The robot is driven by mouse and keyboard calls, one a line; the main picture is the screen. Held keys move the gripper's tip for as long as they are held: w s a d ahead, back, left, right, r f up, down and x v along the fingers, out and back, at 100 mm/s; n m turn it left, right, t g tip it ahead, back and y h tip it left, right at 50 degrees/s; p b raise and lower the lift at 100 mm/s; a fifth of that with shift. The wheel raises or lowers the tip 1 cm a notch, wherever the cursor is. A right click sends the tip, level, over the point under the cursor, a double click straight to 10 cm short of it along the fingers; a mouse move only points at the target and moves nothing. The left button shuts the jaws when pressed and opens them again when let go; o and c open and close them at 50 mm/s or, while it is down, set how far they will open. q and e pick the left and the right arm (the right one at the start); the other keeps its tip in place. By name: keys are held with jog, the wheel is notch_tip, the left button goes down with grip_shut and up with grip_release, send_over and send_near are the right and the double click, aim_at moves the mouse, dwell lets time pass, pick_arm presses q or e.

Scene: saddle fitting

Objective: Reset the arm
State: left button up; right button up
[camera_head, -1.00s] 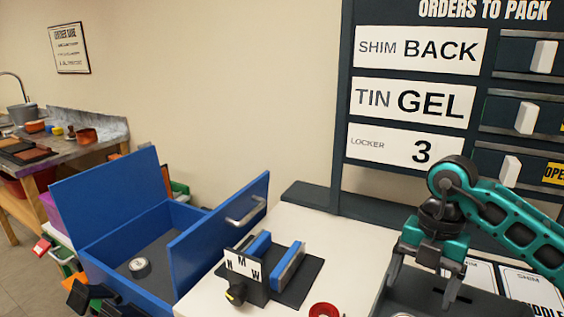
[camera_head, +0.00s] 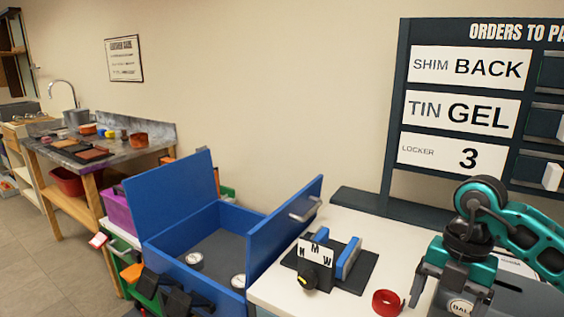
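My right gripper (camera_head: 452,298) is teal and grey and reaches in from the right, over the right part of the white table. Its two fingers point down and stand apart. A round tin marked "BAL" (camera_head: 461,307) shows between and below them; I cannot tell whether the fingers touch it.
An open blue box (camera_head: 166,253) holds two round tins (camera_head: 194,259) (camera_head: 238,281). The order board (camera_head: 396,192) rises behind.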

jog(key=s+a+r+t+y, duration=0.1)
jog(key=s+a+t+y, duration=0.1)
jog(key=a+y, duration=0.8)
jog(key=s+a+r+t+y, duration=0.1)
jog(key=s+a+y, duration=0.2)
jog(key=a+y, duration=0.75)
jog(key=w+d+f+m+t+h, duration=0.25)
jog(key=f+m+t+h, duration=0.25)
jog(key=m+t+h, duration=0.4)
jog(key=w+d+f+m+t+h, duration=0.1)
jog(key=d+f+m+t+h, duration=0.4)
jog(key=m, duration=0.5)
jog(key=s+d+f+m+g+h, duration=0.2)
jog(key=s+f+m, duration=0.1)
jog(key=s+f, duration=0.2)
jog(key=s+d+f+m+g+h, duration=0.2)
jog(key=s+f, duration=0.4)
jog(key=f, duration=0.4)
jog(key=shift+d+f+m+g+h+p, duration=0.15)
jog(key=shift+d+m+g+h+p, duration=0.15)
jog(key=shift+m+g+h+p, duration=0.35)
